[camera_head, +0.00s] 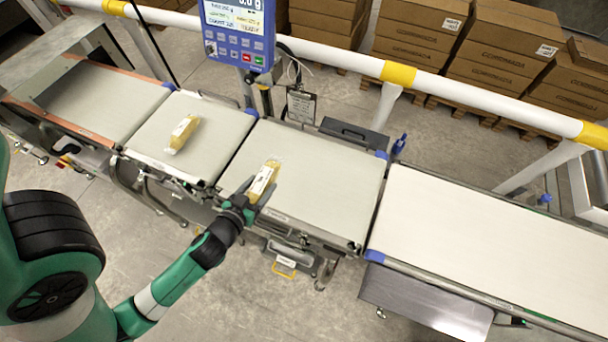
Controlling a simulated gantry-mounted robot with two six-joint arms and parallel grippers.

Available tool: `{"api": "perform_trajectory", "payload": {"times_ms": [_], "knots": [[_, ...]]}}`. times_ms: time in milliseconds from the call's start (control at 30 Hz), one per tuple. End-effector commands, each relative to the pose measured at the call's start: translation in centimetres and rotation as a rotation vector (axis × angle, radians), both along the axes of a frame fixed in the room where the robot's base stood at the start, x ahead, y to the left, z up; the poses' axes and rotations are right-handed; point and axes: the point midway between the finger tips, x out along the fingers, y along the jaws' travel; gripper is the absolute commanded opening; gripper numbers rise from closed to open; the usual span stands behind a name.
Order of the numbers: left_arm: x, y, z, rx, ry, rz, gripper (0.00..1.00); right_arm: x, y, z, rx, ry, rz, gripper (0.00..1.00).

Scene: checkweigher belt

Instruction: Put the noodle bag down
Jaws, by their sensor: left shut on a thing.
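A yellow noodle bag (264,180) with a white label is between the fingers of my left gripper (249,199). The gripper is shut on the bag's near end, over the left part of the middle belt (325,185). I cannot tell whether the bag touches the belt. A second, similar noodle bag (184,133) lies on the smaller belt (215,120) to the left, apart from the gripper. My right gripper is not in view.
A blue weighing display (238,35) stands behind the belts. A white and yellow rail (330,58) runs along the back. A long empty belt (480,240) lies to the right. Boxes (420,30) are stacked beyond the rail. The middle belt's right part is clear.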

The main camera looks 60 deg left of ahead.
Motion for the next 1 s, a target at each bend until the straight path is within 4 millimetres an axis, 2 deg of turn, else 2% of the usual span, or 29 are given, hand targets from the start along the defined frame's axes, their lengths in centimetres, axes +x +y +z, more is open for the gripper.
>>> {"api": "perform_trajectory", "payload": {"times_ms": [300,400,500,767,900,1000], "knots": [[8.4,2.3,-3.7,0.002,-0.005,-0.004,0.00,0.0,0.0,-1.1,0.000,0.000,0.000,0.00],[10.1,2.8,-6.6,0.001,-0.001,-0.002,0.00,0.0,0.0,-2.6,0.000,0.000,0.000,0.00],[11.4,3.2,-8.2,0.001,0.000,-0.001,0.00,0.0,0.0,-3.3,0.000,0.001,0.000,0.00],[12.4,3.5,-9.2,0.001,-0.003,-0.002,0.00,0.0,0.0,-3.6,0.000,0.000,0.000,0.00],[12.7,3.6,-11.6,0.001,0.002,-0.002,0.00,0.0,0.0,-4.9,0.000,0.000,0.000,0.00],[12.7,3.6,-12.6,0.001,0.000,-0.001,0.00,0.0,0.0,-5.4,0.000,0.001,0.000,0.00]]}}
